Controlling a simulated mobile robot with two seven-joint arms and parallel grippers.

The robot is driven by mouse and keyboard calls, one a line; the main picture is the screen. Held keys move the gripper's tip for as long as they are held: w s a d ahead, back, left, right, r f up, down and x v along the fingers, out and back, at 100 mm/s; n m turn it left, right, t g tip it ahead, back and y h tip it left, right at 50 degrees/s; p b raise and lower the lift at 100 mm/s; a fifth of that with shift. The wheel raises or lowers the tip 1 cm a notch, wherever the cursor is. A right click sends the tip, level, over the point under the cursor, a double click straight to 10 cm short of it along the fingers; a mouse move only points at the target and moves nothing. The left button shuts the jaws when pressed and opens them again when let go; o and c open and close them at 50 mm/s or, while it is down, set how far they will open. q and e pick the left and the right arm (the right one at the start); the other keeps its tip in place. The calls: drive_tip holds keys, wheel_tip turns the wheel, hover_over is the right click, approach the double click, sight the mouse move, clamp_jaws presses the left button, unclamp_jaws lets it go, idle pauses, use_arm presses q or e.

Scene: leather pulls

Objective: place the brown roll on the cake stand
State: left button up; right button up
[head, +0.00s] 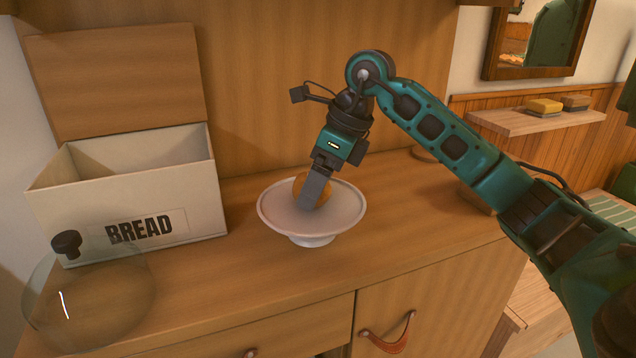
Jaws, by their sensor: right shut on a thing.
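The white cake stand (277,221) stands on the wooden counter, in the middle of the head view. My right gripper (313,199) points down over the stand's plate and is shut on the brown roll (298,186). The fingers hide part of the roll. The roll is at or just above the plate; I cannot tell whether it touches. My left gripper is not in view.
A BREAD box (195,205) with its lid raised stands at the left. A clear glass dome (120,300) with a dark knob sits at the counter's front left. A wall shelf (520,120) holds sponge-like blocks at the right. The counter front of the stand is clear.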

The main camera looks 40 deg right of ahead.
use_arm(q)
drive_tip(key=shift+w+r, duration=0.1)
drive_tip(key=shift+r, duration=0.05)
use_arm(e)
drive_tip(key=shift+r, duration=0.1)
drive_tip(key=o, duration=0.9)
drive_tip(key=shift+r, duration=0.15)
use_arm(q)
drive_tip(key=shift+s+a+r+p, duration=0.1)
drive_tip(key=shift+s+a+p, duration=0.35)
drive_tip(key=shift+p, duration=0.55)
use_arm(e)
drive_tip(key=v, duration=1.1)
drive_tip(key=shift+s+d+r, duration=0.15)
drive_tip(key=shift+s+r, duration=0.05)
drive_tip(key=shift+r, duration=0.1)
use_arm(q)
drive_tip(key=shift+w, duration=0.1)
